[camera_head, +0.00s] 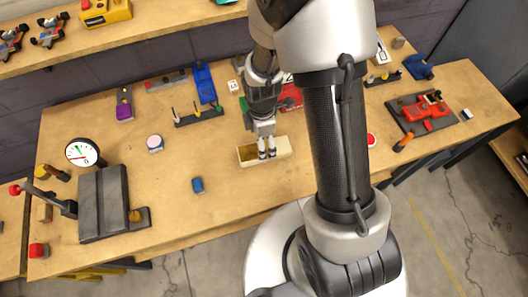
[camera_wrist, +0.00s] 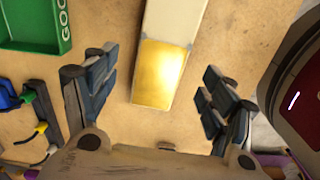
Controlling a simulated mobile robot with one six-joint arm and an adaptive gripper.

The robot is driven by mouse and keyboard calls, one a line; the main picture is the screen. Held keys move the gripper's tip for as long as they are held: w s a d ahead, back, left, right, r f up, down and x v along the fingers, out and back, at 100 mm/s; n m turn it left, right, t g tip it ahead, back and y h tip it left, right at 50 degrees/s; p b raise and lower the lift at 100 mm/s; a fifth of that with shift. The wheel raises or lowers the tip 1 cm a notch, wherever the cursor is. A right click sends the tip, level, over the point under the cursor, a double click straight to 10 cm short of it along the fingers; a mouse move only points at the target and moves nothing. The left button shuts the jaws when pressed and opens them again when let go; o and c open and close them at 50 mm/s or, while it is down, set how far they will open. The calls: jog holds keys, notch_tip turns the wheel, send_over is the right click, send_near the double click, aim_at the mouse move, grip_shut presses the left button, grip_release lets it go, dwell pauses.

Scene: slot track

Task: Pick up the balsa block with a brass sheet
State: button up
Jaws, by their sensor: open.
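The balsa block (camera_head: 278,147) is a long cream block lying on the wooden bench near its front middle. A shiny brass sheet (camera_head: 247,152) covers its left end. In the wrist view the brass sheet (camera_wrist: 160,74) covers the near end of the block, and the cream part of the block (camera_wrist: 172,18) runs up out of the picture. My gripper (camera_head: 267,154) is over the block, pointing down. In the wrist view its fingers (camera_wrist: 158,92) are apart, one on each side of the brass end, with gaps between fingers and block. Nothing is held.
A green tray (camera_wrist: 35,25) lies left of the block in the wrist view. A blue object (camera_head: 198,185) and a round white-and-purple object (camera_head: 155,143) are on the wooden bench (camera_head: 225,215) to the left. A rack (camera_head: 199,117) stands behind. Bare bench surrounds the block's front.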

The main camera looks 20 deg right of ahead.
jog(key=f, duration=0.2)
jog(key=f+b, duration=0.1)
jog(key=f, duration=0.1)
jog(key=f+b, duration=0.1)
jog(key=shift+d+f, duration=0.3)
jog(key=shift+f, duration=0.1)
jog(key=shift+s+r, duration=0.1)
jog(key=shift+c, duration=0.6)
jog(key=c, duration=1)
jog(key=shift+c, duration=0.2)
